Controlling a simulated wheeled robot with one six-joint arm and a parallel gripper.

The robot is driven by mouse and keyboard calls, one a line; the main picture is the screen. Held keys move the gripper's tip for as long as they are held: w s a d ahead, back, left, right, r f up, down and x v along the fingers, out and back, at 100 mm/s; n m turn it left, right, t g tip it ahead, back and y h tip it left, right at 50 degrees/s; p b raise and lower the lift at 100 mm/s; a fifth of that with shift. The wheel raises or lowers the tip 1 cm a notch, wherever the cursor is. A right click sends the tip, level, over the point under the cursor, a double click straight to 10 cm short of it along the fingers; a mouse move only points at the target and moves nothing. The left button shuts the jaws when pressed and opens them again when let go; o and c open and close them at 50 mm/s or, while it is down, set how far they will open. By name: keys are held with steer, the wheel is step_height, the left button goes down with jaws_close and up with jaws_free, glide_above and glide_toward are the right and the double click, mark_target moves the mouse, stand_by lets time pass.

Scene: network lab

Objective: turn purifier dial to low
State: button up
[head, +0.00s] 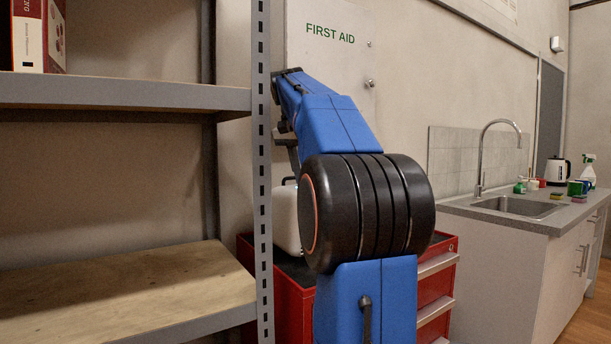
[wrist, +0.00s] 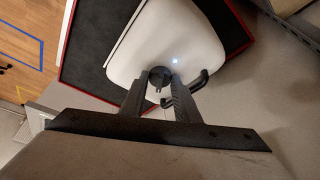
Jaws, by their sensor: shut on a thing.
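The purifier (wrist: 190,35) is a white rounded box with a small lit white light (wrist: 175,61) on its face. Its dark round dial (wrist: 159,73) sits near the edge closest to my gripper (wrist: 158,84). The two fingers are shut on the dial, one on each side. The dial's markings and setting are too small to read.
The purifier stands on a red tool cabinet (head: 438,290) with a dark top. A metal shelf rack (head: 262,180) rises close at the left of my arm. A white first-aid cabinet (head: 330,60) hangs behind. A sink counter (head: 460,207) is at the right.

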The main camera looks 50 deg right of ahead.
steer(key=o, duration=1)
steer(key=shift+o, duration=0.2)
steer(key=shift+r, duration=0.1)
steer(key=w+v, duration=0.1)
steer(key=v, duration=0.6)
steer(key=shift+s, duration=0.5)
steer(key=shift+r, duration=0.1)
